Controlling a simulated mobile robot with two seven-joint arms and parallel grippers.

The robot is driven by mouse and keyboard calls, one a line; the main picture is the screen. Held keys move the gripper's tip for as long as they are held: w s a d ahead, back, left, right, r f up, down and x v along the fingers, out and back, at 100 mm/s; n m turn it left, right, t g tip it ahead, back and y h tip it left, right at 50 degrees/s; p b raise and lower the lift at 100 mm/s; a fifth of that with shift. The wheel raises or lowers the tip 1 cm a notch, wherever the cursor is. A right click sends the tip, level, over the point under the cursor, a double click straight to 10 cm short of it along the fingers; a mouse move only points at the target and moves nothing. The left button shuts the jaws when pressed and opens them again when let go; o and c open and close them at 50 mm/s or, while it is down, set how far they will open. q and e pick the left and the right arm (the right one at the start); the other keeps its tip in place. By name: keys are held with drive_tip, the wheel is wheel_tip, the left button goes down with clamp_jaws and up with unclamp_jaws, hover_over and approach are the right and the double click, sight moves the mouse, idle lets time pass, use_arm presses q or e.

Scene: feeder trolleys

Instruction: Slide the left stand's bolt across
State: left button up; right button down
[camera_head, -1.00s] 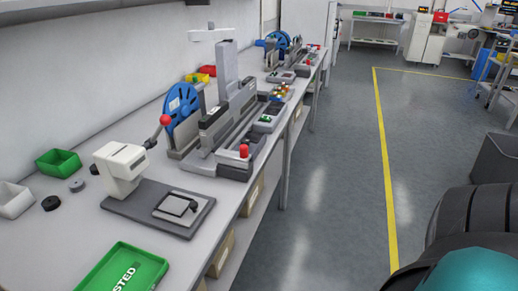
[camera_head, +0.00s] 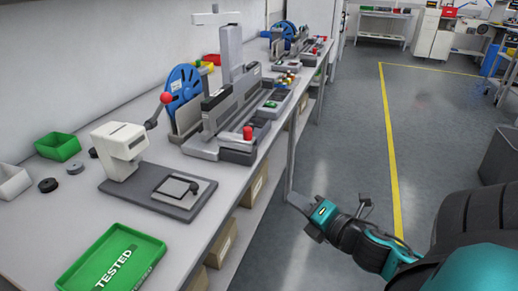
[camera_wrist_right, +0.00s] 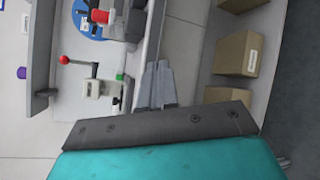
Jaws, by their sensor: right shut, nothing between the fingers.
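My right gripper (camera_head: 297,201) is over the aisle, just off the front edge of the bench. It is shut and empty, and its closed fingers (camera_wrist_right: 156,80) show in the right wrist view. The nearer stand on the bench has a tall grey column (camera_head: 231,52), a long grey rail, a blue reel (camera_head: 184,88) and a red knob (camera_head: 248,132). A similar stand with a blue reel (camera_head: 291,33) is farther back. The gripper touches neither. I cannot make out which part is the bolt. My left gripper is out of view.
The bench (camera_head: 55,225) runs along the left wall. A white press (camera_head: 120,144) with a red-ended lever and a green "TESTED" tray (camera_head: 112,266) stand nearer. Cardboard boxes (camera_head: 222,240) sit on the shelf below. The aisle floor (camera_head: 340,130) is clear.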

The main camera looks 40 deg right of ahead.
use_arm(q)
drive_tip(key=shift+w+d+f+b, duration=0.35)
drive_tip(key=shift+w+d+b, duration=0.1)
drive_tip(key=shift+b, duration=0.35)
use_arm(e)
wheel_tip(320, 180, up, 9)
drive_tip(key=w+d+n+t+y, duration=0.1)
drive_tip(key=d+n+t+y, duration=0.1)
drive_tip(key=n, duration=1.2)
drive_tip(key=shift+w, duration=0.2)
drive_tip(key=b, duration=0.2)
approach(249, 134)
drive_tip(key=w, duration=0.4)
drive_tip(key=shift+w+d, duration=0.1)
drive_tip(key=shift+w, duration=0.9)
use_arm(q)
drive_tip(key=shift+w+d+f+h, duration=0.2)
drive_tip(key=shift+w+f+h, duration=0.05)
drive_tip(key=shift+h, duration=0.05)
use_arm(e)
drive_tip(key=shift+w, duration=0.4)
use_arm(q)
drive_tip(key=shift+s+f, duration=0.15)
use_arm(e)
drive_tip(key=shift+w, duration=0.1)
